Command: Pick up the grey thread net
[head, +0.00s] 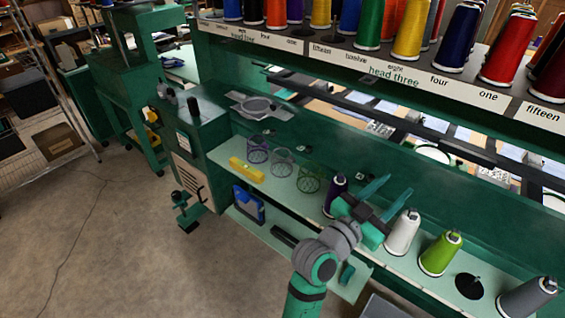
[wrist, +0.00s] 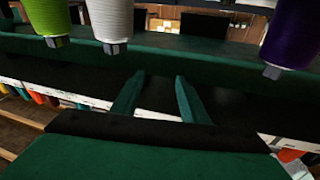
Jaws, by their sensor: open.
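The grey thread net (head: 281,161) is a small open mesh cylinder standing on the pale green shelf (head: 225,152). It stands between a purple net (head: 257,152) on its left and a dark green net (head: 309,179) on its right. My gripper (head: 397,186) is open and empty, to the right of the nets, between the purple and white cones. In the wrist view my gripper (wrist: 160,76) shows two spread green fingers with nothing between them. The grey net is not visible in the wrist view.
A purple cone (head: 335,194), white cone (head: 402,232), green cone (head: 440,253) and grey cone (head: 527,298) stand along the shelf. A yellow object (head: 246,170) lies in front of the nets. A rack of coloured cones (head: 409,32) overhangs the back.

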